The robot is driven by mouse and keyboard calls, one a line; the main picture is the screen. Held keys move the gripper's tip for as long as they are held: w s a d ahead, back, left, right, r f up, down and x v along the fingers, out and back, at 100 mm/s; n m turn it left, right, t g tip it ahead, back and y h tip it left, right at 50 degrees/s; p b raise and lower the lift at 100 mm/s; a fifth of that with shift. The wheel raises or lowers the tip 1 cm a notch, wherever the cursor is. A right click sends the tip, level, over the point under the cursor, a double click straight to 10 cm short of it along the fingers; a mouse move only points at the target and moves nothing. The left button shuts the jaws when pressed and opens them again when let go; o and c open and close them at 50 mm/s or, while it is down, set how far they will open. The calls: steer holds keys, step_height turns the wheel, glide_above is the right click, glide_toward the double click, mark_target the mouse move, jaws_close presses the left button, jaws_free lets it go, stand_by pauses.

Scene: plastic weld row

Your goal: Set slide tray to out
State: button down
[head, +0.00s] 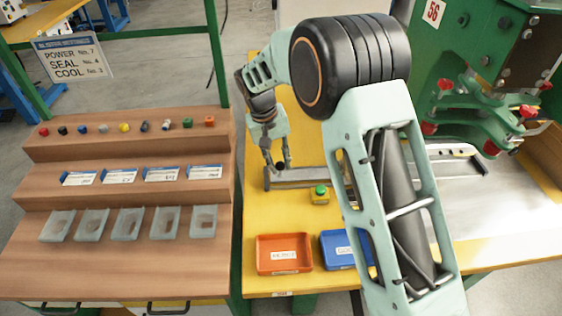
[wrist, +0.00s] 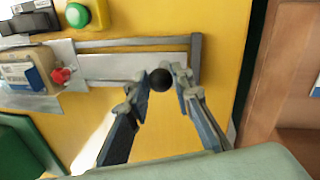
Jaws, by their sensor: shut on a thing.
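The slide tray (head: 305,181) is a long grey metal piece lying on the yellow bench, left of the green machine. It also shows in the wrist view (wrist: 110,66), with a thin rail beside it and an upright end plate. A round black knob (wrist: 160,80) sits near its end. My gripper (head: 277,167) is down at the tray's left end. In the wrist view my gripper (wrist: 159,79) has its two fingertips on either side of the knob, shut on it. My arm hides part of the tray's middle in the head view.
A green button on a yellow box (head: 320,193) stands close to the tray. An orange bin (head: 284,268) and a blue bin (head: 338,263) sit at the bench's front. A wooden stepped rack (head: 130,265) stands left. The green machine (head: 470,60) with red-tipped clamps is right.

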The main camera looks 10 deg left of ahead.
steer(key=shift+a+r, duration=0.1)
steer(key=shift+a, duration=0.25)
steer(key=c, duration=1.7)
jaws_free()
steer(key=shift+s, duration=0.1)
steer(key=r, duration=0.4)
steer(key=a+r, duration=0.1)
steer(key=r, duration=0.3)
steer(key=s+a+r, duration=0.1)
steer(key=r, duration=0.2)
steer(key=shift+r, duration=0.4)
steer(key=shift+d, duration=0.15)
